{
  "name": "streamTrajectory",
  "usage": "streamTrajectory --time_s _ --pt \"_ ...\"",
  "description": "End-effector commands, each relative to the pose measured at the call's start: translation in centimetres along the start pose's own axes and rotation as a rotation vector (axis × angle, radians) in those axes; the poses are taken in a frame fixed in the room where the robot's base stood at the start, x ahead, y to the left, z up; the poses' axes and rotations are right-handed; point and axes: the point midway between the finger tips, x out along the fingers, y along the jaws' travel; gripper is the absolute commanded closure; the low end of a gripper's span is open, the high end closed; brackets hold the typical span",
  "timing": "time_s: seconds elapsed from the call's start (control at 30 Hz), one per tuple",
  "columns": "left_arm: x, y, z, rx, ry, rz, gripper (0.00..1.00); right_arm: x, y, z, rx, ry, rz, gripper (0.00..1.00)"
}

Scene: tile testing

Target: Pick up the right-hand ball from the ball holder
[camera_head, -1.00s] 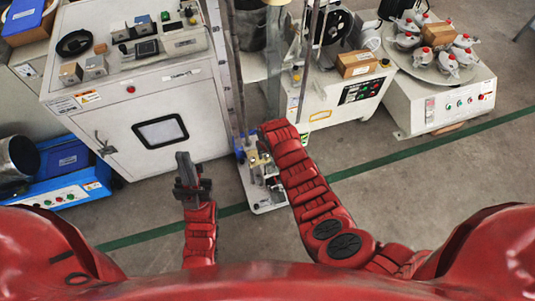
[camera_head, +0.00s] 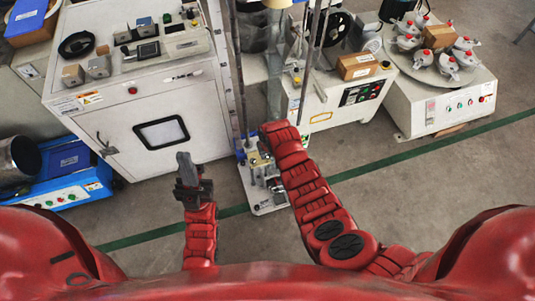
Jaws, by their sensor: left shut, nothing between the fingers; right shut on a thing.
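My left gripper (camera_head: 184,163) is shut and empty, pointing up in the picture, in front of the large white cabinet. My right arm (camera_head: 300,185) reaches forward to a tall, narrow test stand with clear and metal uprights. Its gripper is hidden behind the end of the arm, so I cannot see its fingers or anything in them. Small brass and metal parts (camera_head: 259,160) sit low on the stand, left of the arm. I cannot make out the ball holder or any ball.
The white cabinet (camera_head: 170,95) stands at left with small instruments on top. A blue machine (camera_head: 75,190) is at far left. White machines stand at right, one with a round plate (camera_head: 425,62) of red-topped clamps. The grey floor (camera_head: 440,180) at right is clear.

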Motion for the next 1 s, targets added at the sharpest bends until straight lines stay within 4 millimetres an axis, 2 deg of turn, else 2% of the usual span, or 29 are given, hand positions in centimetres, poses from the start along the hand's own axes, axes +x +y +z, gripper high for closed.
streamTrajectory --time_s 0.4,0.67,1.0 --pt "1.8 -0.1 -0.3 0.0 0.0 0.0 1.0 -2.5 0.0 -0.5 0.0 -0.002 0.001 1.0" --pt "2.3 -0.1 -0.4 0.0 0.0 0.0 1.0 -3.1 0.0 -0.5 0.0 -0.002 0.001 1.0" --pt "4.5 -0.2 -0.8 0.0 0.0 0.0 1.0 -6.0 0.0 -0.7 0.0 0.002 -0.001 1.0"
